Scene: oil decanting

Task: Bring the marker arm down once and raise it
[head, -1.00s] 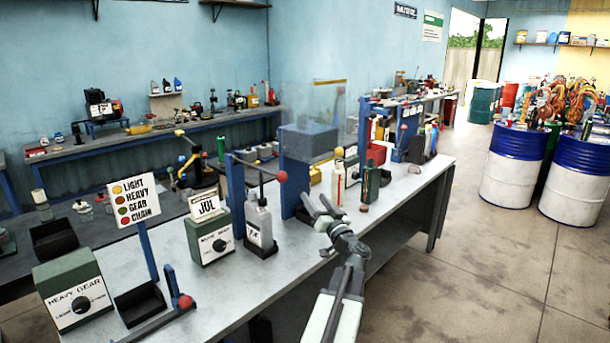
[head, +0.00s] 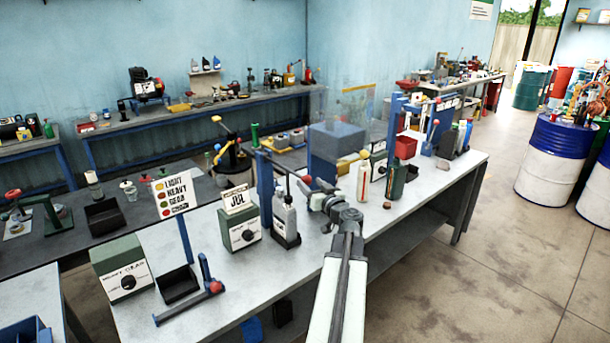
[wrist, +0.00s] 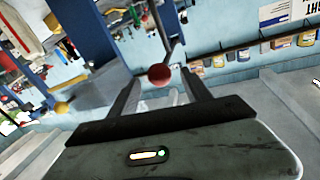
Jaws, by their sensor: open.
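The marker arm is a dark lever ending in a red ball knob (head: 307,180), reaching right from a blue post (head: 265,187) on the grey bench. It is raised above a grey bottle (head: 287,220) with a white label. My gripper (head: 313,188) is open, close beside the knob. In the wrist view the red knob (wrist: 159,74) shows between the two spread fingers of my gripper (wrist: 163,88), with the lever running up behind it. I cannot tell whether a finger touches the knob.
A green dial box (head: 239,229) with a JOL card stands left of the post. A yellow ball knob (head: 364,154) and a green bottle (head: 396,181) are to the right.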

